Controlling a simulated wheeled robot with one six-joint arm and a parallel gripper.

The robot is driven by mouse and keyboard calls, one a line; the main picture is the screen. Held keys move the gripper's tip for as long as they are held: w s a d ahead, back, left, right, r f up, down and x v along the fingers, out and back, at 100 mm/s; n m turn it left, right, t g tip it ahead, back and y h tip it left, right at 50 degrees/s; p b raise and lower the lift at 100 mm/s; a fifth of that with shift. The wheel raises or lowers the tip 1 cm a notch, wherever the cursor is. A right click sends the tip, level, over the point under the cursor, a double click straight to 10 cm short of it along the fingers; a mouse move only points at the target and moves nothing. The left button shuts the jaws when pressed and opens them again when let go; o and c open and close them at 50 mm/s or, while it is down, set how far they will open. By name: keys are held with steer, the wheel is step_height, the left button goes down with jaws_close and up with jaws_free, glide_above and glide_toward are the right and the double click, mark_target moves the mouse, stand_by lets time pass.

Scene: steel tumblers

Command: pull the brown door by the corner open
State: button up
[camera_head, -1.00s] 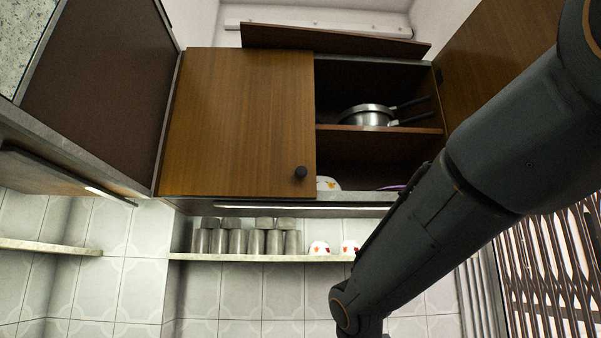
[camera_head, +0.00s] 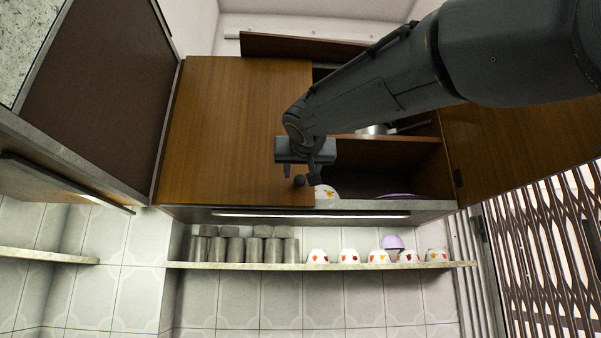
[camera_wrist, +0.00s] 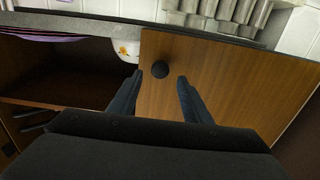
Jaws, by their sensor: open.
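The brown door (camera_head: 215,125) is the left wooden door of the wall cabinet, by the corner; it looks shut. Its round black knob (camera_head: 299,181) is near its lower right corner. My gripper (camera_head: 301,178) is in front of that corner, its fingers by the knob. In the wrist view the open fingers (camera_wrist: 160,76) point at the door (camera_wrist: 215,75), and the knob (camera_wrist: 160,69) shows between their tips. I cannot tell how much depth separates the tips from the knob. My arm hides part of the cabinet's open right side.
The cabinet's right door (camera_head: 520,145) stands open. Inside are a pan (camera_head: 374,129) and a bowl (camera_head: 325,192). Below, a shelf (camera_head: 330,265) holds several steel tumblers (camera_head: 235,250) and patterned bowls (camera_head: 378,257). A dark side cabinet (camera_head: 95,90) stands close at the left.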

mark_target(300, 179)
steer(key=shift+w+p, duration=0.55)
steer(key=shift+w, duration=1.25)
jaws_close()
